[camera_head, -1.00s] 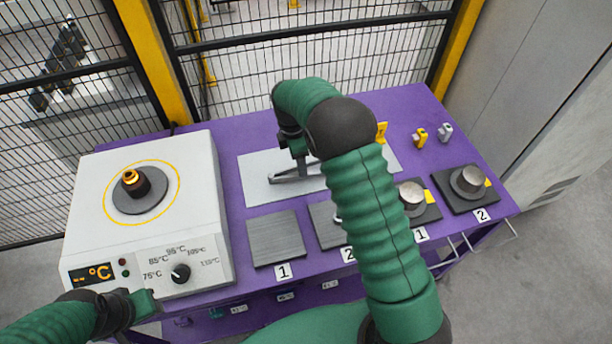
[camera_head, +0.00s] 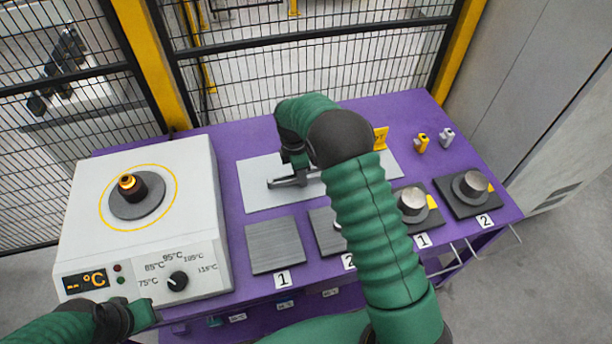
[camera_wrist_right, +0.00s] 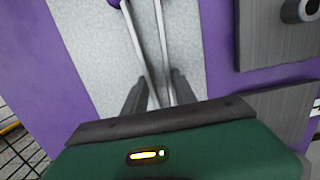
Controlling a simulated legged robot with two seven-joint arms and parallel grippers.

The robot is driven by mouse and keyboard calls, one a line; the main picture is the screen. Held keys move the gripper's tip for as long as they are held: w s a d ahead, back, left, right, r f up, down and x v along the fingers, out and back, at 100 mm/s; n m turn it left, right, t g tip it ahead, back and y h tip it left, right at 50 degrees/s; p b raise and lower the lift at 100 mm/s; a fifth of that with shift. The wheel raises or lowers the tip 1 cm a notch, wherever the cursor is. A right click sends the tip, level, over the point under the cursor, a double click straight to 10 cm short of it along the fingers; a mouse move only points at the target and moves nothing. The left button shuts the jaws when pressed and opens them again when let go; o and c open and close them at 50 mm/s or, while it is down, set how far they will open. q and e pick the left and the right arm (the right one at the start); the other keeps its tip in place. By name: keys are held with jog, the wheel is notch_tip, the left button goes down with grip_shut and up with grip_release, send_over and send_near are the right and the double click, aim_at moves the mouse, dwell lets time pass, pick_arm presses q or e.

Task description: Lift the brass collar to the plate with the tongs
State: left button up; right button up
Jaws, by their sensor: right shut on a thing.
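The brass collar (camera_head: 127,182) sits on a dark round hub on the white heater (camera_head: 205,240) at the left. My right gripper (camera_head: 297,172) is over the light grey mat (camera_head: 262,200) in mid-table. It is shut on the metal tongs (camera_head: 282,183), which show in the right wrist view (camera_wrist_right: 148,45) as two long arms between my fingers (camera_wrist_right: 155,92). I cannot tell whether the tongs touch the mat. Plate 1 (camera_head: 275,246) lies bare; plate 2 (camera_head: 326,234) is partly hidden by my right arm. My left gripper (camera_head: 143,314) is at the lower left, its fingers unclear.
Two dark bases with metal cylinders (camera_head: 412,202) (camera_head: 474,184) stand at the right. A yellow piece (camera_head: 420,142) and a grey piece (camera_head: 446,137) stand behind them. A mesh fence runs along the back. Purple table is free between heater and mat.

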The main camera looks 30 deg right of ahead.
notch_tip(320, 180, up, 12)
jog(key=p, duration=1)
